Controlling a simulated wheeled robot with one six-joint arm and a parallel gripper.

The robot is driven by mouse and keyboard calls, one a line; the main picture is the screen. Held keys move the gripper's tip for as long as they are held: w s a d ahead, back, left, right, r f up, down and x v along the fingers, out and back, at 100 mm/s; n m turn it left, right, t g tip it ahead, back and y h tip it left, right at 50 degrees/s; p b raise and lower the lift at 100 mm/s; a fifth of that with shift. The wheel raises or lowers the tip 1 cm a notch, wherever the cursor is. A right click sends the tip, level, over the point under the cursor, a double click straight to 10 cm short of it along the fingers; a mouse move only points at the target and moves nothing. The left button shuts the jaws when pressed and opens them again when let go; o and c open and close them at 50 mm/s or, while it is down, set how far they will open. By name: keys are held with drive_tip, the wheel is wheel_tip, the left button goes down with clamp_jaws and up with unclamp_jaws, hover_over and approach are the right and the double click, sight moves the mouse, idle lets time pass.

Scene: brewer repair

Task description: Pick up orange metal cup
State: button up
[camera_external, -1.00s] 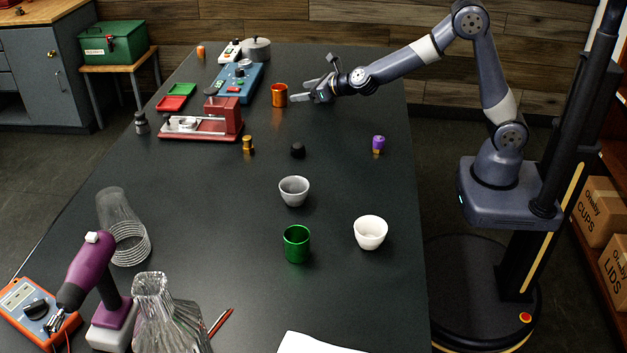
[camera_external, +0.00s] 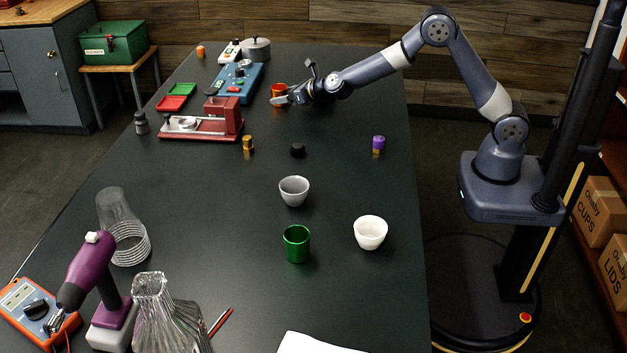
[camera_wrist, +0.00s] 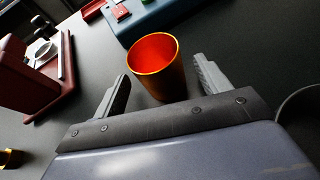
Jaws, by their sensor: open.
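The orange metal cup (camera_external: 278,89) stands upright on the dark table, partly hidden behind my gripper in the external view. In the wrist view the cup (camera_wrist: 157,66) shows its open top and sits between and slightly beyond the tips of my two fingers. My gripper (camera_external: 284,99) is open and around the near side of the cup. In the wrist view my gripper (camera_wrist: 162,80) has one finger to the left of the cup and one to the right, with a gap visible on each side.
A red device (camera_external: 216,122) stands left of the cup, and a blue device (camera_external: 238,80) lies just behind it to the left. A black knob (camera_external: 298,150), a grey cup (camera_external: 294,190), a green cup (camera_external: 297,243) and a white cup (camera_external: 370,232) stand nearer.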

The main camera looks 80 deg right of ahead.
drive_tip(key=shift+x, duration=1.05)
drive_tip(key=c, duration=1.1)
